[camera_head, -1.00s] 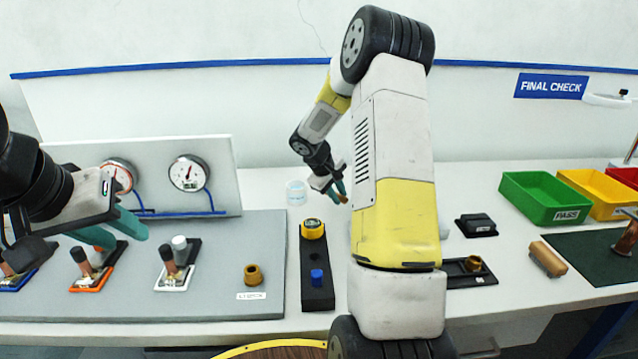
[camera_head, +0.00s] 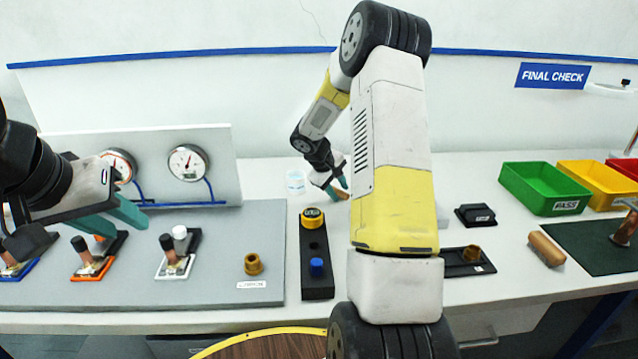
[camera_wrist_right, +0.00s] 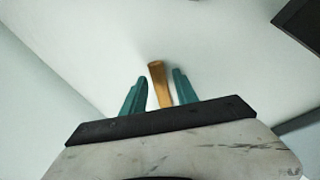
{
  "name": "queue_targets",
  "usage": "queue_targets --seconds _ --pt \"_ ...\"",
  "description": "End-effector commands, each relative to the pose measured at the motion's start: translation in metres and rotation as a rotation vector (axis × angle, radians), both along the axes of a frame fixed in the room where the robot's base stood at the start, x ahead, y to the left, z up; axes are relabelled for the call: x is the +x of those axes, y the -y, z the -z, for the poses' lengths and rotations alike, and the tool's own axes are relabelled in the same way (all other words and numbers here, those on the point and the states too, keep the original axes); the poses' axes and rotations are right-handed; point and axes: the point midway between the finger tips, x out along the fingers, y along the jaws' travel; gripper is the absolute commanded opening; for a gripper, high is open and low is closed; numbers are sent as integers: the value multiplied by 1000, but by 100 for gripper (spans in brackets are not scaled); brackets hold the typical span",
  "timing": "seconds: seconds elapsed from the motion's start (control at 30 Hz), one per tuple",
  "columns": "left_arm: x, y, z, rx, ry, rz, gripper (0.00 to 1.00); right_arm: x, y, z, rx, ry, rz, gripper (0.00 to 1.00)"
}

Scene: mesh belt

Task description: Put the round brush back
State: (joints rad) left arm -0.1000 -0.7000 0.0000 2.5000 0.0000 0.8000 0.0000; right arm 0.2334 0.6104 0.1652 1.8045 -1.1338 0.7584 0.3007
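My right gripper (camera_head: 340,188) hangs over the white table behind the black holder. In the right wrist view its teal fingers (camera_wrist_right: 158,92) stand on either side of a slim tan-brown piece, which looks like the round brush (camera_wrist_right: 158,82); its far end sticks out past the fingertips. A small gap shows on its right side, but it moves with the gripper. Its other end is hidden by the gripper. The long black holder (camera_head: 318,288) has a yellow round item, a dark empty-looking hole and a blue item in a row. My left gripper (camera_head: 128,222) is open and empty at the left.
A grey board (camera_head: 225,225) on the left carries several fittings and a brass piece (camera_head: 253,264). A wooden cylinder (camera_head: 545,249), a black tray (camera_head: 480,266) and a green bin (camera_head: 540,190) are at the right. My right arm blocks the middle.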

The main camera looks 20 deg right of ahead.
Motion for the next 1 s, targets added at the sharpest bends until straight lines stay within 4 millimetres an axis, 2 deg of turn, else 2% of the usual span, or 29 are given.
queue_targets --seconds 0.47,0.57,1.0 --pt "0 0 0 0 0 0 36 -2 -4 1 7 -8 -2 46" --pt "0 0 0 0 0 0 36 -2 -4 -9 6 -6 -2 46" --pt "0 0 0 0 0 0 36 -1 -2 -90 4 -1 -1 46"
